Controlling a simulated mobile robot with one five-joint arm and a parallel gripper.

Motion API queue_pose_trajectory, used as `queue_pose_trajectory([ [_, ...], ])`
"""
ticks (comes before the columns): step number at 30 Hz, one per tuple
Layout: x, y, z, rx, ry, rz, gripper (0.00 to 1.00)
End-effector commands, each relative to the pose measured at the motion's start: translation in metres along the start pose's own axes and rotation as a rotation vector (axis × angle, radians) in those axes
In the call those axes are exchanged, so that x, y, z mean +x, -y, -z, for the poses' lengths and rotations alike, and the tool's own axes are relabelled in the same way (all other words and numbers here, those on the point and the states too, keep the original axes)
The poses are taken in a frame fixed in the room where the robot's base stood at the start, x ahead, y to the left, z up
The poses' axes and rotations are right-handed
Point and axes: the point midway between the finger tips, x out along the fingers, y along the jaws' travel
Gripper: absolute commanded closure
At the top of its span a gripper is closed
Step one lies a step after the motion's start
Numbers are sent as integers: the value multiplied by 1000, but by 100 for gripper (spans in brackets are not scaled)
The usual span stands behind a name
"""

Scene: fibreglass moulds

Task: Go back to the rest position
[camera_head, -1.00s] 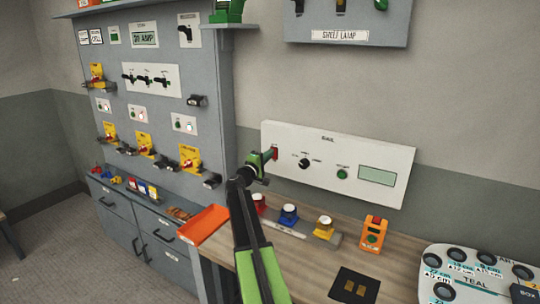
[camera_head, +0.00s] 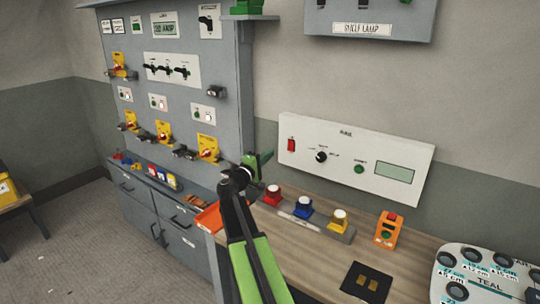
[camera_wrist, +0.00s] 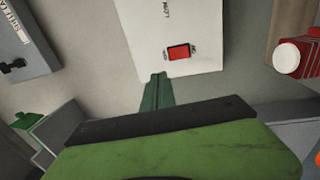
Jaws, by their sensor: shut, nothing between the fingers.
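My gripper (camera_head: 262,160) is at the end of the green and black arm, in the middle of the head view. Its fingers are shut and hold nothing. It is in the air to the left of the white RAIL panel (camera_head: 342,176), apart from it.
A tall grey panel cabinet (camera_head: 190,115) stands left. Open floor (camera_head: 75,225) lies far left.

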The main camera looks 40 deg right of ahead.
Motion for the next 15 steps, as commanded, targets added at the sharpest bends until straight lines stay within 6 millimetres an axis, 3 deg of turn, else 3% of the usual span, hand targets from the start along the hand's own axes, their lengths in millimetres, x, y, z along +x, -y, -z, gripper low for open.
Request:
queue_pose_trajectory([
  [8,0,0,1,0,-1,0,100],
  [10,-7,-1,9,2,-14,0,100],
  [13,-31,-4,36,7,-57,0,100],
  [15,-61,-6,57,17,-102,7,100],
])
